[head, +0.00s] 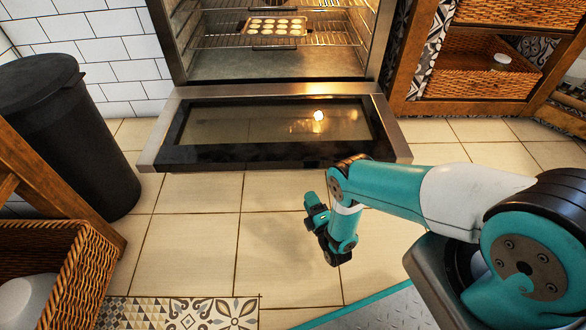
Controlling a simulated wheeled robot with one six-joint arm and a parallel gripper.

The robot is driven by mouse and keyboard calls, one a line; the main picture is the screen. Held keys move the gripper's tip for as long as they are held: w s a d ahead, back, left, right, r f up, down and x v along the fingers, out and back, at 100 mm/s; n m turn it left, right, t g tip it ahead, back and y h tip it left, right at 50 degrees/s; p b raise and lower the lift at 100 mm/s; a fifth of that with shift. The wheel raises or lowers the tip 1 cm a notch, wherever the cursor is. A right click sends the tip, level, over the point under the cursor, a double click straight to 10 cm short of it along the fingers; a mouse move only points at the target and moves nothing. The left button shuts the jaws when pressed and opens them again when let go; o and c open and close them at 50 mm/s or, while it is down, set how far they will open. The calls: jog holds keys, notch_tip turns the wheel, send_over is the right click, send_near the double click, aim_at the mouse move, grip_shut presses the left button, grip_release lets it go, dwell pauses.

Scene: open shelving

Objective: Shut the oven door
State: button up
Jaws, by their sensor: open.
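The oven door (270,121) hangs fully open, lying about level in front of the oven, with its glass panel facing up. The oven (170,45) is lit inside, and a tray of small round pieces (276,27) sits on a wire rack (215,42). My gripper (318,232) is in front of the door, low over the tiled floor and right of the picture's middle. It looks apart from the door and holds nothing that I can see. Its fingertips are small and dark, partly hidden by the wrist.
A black bin (60,130) stands left of the oven. A wooden shelf with wicker baskets (480,65) is at the right, and another basket (65,265) is at the lower left. The tiled floor (200,195) before the door is clear. A patterned mat (190,313) lies at the bottom.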

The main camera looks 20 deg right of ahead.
aim_at(293, 168)
jog(key=shift+w+a+r+b, duration=0.25)
jog(key=shift+w+b, duration=0.55)
jog(key=shift+w, duration=1.45)
jog(key=shift+w+a+r+b, duration=0.2)
jog(key=shift+w+r+b, duration=0.4)
jog(key=shift+w, duration=1.7)
jog(key=shift+w+a+r+b, duration=0.15)
jog(key=shift+w+b, duration=0.8)
jog(key=shift+w, duration=1.3)
grip_shut()
